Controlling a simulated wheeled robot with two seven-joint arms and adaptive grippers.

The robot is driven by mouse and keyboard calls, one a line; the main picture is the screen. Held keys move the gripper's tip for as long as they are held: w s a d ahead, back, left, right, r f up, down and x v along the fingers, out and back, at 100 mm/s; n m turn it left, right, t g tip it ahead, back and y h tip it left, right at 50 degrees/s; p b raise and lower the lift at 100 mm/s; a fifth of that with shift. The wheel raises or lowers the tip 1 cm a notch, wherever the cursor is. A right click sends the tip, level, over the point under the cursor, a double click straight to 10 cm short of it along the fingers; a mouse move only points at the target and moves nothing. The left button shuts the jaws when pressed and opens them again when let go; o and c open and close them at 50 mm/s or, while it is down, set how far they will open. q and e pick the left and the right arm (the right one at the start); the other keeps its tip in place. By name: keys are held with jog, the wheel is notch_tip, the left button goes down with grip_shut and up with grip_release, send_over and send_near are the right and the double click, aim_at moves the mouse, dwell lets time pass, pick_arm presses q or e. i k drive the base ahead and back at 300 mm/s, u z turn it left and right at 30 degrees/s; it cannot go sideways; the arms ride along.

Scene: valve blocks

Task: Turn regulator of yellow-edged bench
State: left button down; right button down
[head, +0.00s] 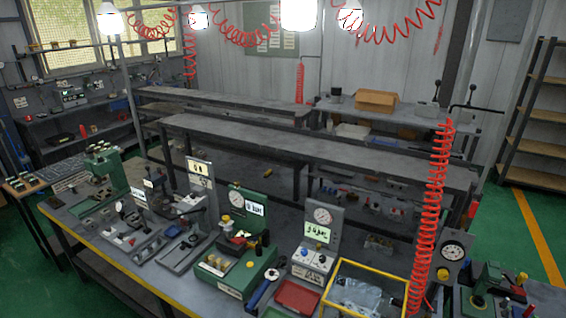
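The yellow-edged bench (88,252) runs from the left to the lower right in the head view. A green valve block (245,272) stands near its middle, with a yellow knob (225,220) beside a round gauge (236,198) and a small lit display. To its right stands a grey unit (314,262) with a gauge (322,216), a lit display and small knobs, one of them blue. I cannot tell which knob is the regulator. A third gauge (453,250) stands at the far right. Neither of my grippers shows.
A yellow-framed bin (388,271) with clear bags and a red tray (298,297) sit at the front right. A red coiled hose (431,215) hangs down beside the bin. Small presses and fixtures crowd the bench's left. A bare grey bench (300,145) stands behind.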

aim_at(443, 275)
jog(key=z, duration=1.5)
